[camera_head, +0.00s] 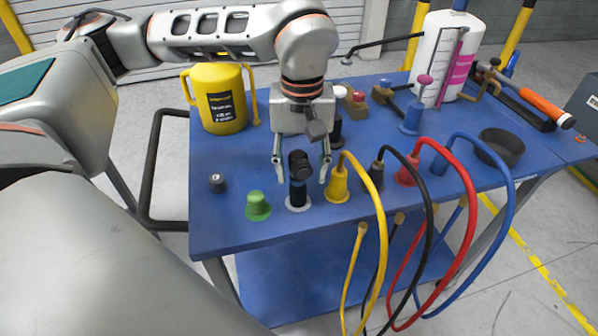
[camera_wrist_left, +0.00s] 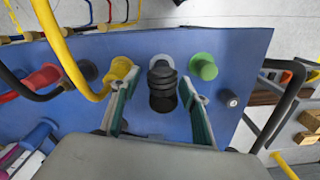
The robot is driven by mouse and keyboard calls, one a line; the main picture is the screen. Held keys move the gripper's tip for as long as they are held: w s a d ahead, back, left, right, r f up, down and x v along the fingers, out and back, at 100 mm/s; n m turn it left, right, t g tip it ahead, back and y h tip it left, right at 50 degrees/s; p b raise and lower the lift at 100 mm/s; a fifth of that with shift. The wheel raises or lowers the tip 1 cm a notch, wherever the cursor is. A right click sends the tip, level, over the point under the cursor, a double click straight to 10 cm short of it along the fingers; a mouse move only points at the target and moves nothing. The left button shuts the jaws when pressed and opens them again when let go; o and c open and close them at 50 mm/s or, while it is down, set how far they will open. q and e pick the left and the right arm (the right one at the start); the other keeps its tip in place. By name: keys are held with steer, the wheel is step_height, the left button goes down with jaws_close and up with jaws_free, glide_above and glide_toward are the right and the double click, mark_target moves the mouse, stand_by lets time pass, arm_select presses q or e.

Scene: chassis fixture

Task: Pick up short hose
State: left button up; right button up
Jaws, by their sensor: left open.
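A short black ribbed piece, which looks like the short hose (camera_head: 299,166), stands upright in a round grey-rimmed base on the blue table (camera_head: 225,232). It also shows in the left wrist view (camera_wrist_left: 162,80). My left gripper (camera_head: 301,178) is open and points down over it. One finger is on each side of the piece, with a visible gap in the left wrist view (camera_wrist_left: 160,88). I cannot tell whether either finger touches it. My right gripper is not in view.
A green cap (camera_head: 258,205) and a small black knob (camera_head: 217,183) stand to the left. A yellow-ended hose (camera_head: 337,182) stands close on the right, with black, red and blue hoses beyond. A yellow jug (camera_head: 218,98) and white canister (camera_head: 440,58) stand behind.

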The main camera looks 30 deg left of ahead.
mark_target(298, 183)
arm_select(q)
steer(key=f, duration=0.2)
steer(key=a+f, duration=0.1)
steer(key=shift+f, duration=0.35)
steer(key=shift+w+f, duration=0.1)
steer(key=shift+f, duration=0.4)
steer(key=shift+c, duration=1.2)
jaws_close()
